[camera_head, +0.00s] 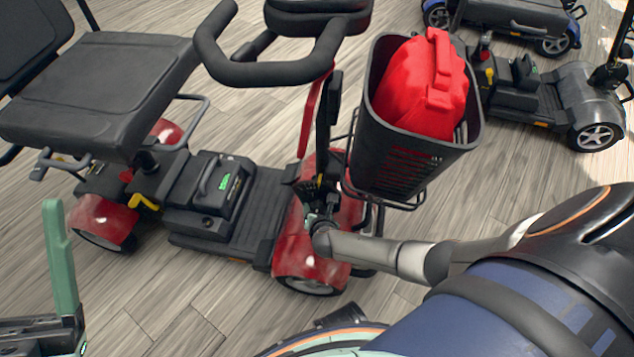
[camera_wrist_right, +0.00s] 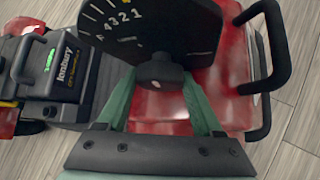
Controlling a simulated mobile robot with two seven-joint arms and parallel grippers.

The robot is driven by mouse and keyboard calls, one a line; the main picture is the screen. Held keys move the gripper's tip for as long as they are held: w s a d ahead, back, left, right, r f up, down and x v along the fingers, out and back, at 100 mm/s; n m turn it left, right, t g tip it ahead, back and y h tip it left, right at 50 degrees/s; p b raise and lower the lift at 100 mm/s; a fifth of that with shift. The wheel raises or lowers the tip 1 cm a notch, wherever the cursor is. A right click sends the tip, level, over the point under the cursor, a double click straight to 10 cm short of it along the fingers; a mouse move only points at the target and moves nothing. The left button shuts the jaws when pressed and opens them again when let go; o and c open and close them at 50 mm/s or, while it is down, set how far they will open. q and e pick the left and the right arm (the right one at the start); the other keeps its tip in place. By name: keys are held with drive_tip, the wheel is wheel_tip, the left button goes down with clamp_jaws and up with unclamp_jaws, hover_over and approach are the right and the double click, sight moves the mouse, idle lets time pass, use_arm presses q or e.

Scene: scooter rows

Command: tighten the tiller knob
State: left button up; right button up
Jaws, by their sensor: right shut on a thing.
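The black tiller knob (camera_wrist_right: 160,72) shows in the right wrist view, in front of a dark plate (camera_wrist_right: 140,28) marked with numbers and ticks. My right gripper (camera_wrist_right: 160,84) has its two green fingers on either side of the knob and is shut on it. In the head view my right arm reaches to the foot of the tiller (camera_head: 322,125) on the red scooter (camera_head: 312,258); the knob cannot be made out there. One upright green finger of my left gripper (camera_head: 62,258) shows at the lower left, away from the scooter; its other finger is not clear.
A black basket (camera_head: 400,165) holding a red bag (camera_head: 422,88) hangs in front of the tiller, above my right arm. The scooter's seat (camera_head: 100,90) is at the left. Other scooters (camera_head: 545,95) stand at the upper right. Wooden floor (camera_head: 150,290) is clear at the lower left.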

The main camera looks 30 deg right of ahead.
sight(317, 211)
use_arm(q)
drive_tip(key=shift+f, duration=0.1)
idle(0.3)
use_arm(e)
drive_tip(key=o, duration=1.4)
drive_tip(key=shift+c, duration=0.2)
use_arm(q)
drive_tip(key=shift+d, duration=0.1)
